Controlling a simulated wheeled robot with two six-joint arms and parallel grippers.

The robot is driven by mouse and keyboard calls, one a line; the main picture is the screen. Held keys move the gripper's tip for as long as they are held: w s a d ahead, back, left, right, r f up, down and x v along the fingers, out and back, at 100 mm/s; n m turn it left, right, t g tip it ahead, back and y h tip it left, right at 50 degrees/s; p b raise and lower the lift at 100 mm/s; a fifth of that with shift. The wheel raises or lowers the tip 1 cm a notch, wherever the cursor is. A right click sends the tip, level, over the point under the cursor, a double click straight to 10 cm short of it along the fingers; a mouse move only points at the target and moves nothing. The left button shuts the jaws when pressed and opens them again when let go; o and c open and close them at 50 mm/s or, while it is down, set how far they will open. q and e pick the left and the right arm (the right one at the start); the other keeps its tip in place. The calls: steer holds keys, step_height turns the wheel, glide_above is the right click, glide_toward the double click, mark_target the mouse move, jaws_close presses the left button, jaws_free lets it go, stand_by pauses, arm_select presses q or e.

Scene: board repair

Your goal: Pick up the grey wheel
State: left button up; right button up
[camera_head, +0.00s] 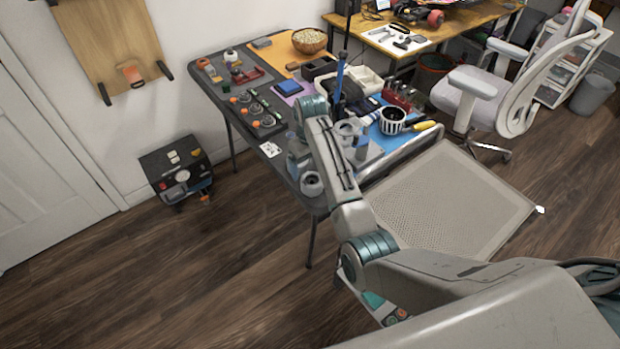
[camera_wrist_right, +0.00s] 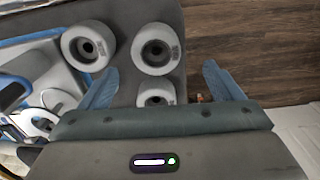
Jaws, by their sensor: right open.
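Three grey wheels with dark hubs show in the right wrist view: one at the upper left (camera_wrist_right: 75,42), one at the upper middle (camera_wrist_right: 157,37), and one lower in the middle (camera_wrist_right: 150,95), partly hidden by my gripper's body. My right gripper (camera_wrist_right: 161,77) is open, with its blue fingers spread apart. The middle wheels lie between the finger lines, and nothing is gripped. In the head view a grey wheel (camera_head: 312,184) sits at the table's near corner, close below my right gripper (camera_head: 297,158), which is partly hidden by my arm. My left gripper is not in view.
The dark table (camera_head: 225,97) is crowded with parts, trays and tools. A striped black-and-white cup (camera_head: 392,121) stands right of my arm. A blue-rimmed tray (camera_wrist_right: 50,75) lies left of the wheels. Wooden floor (camera_wrist_right: 245,40) shows beyond the table edge.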

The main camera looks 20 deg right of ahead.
mark_target(313, 182)
steer(key=shift+s+f, duration=0.25)
steer(key=shift+f, duration=0.75)
steer(key=shift+w+d+f+p, duration=0.15)
steer(key=shift+f+p, duration=0.2)
steer(key=shift+f, duration=0.35)
steer(key=f, duration=0.1)
steer(key=f+p, duration=0.1)
steer(key=f, duration=0.1)
steer(key=shift+s+d+f, duration=0.2)
steer(key=shift+f, duration=0.65)
steer(key=c, duration=1.2)
steer(key=shift+o, duration=0.2)
steer(key=shift+w+r, duration=0.1)
